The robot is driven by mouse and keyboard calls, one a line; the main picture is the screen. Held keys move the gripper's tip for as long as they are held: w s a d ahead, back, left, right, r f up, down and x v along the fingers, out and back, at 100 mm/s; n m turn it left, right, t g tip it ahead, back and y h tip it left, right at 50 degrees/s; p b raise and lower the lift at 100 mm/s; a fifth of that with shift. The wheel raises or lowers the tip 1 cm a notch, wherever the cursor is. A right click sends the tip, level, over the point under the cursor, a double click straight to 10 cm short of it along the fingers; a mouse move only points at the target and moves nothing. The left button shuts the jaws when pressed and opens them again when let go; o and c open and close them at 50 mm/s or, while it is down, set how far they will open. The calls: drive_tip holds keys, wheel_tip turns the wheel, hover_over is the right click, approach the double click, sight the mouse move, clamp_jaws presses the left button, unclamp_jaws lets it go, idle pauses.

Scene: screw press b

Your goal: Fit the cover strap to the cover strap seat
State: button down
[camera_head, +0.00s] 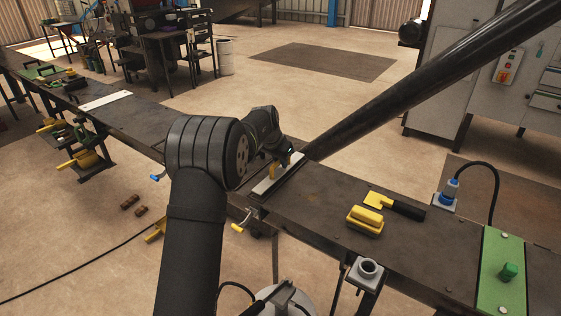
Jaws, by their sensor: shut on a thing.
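My gripper (280,166) is at the middle of the long dark bench, at the end of my black arm, and points down. It is shut on a pale flat strip, which I take to be the cover strap (264,187). The strip lies at or just above the bench top, along a dark band that crosses the bench. This band may be the cover strap seat (287,183). The fingertips and the middle of the strip are partly hidden by my wrist. I cannot tell whether the strip touches the seat.
A yellow-handled brush (365,220) and a yellow and black tool (393,205) lie on the bench to the right. A thick dark beam (430,85) slopes up from beside my gripper. Another pale strip (106,101) lies farther left. A green plate (503,270) is at the right.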

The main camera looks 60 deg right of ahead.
drive_tip(key=shift+f, duration=0.1)
drive_tip(key=shift+f, duration=0.85)
drive_tip(key=c, duration=1.3)
unclamp_jaws()
drive_tip(key=v, duration=1.7)
drive_tip(key=shift+a+r, duration=0.15)
drive_tip(key=x, duration=1.7)
drive_tip(key=shift+d, duration=0.2)
drive_tip(key=shift+r, duration=0.15)
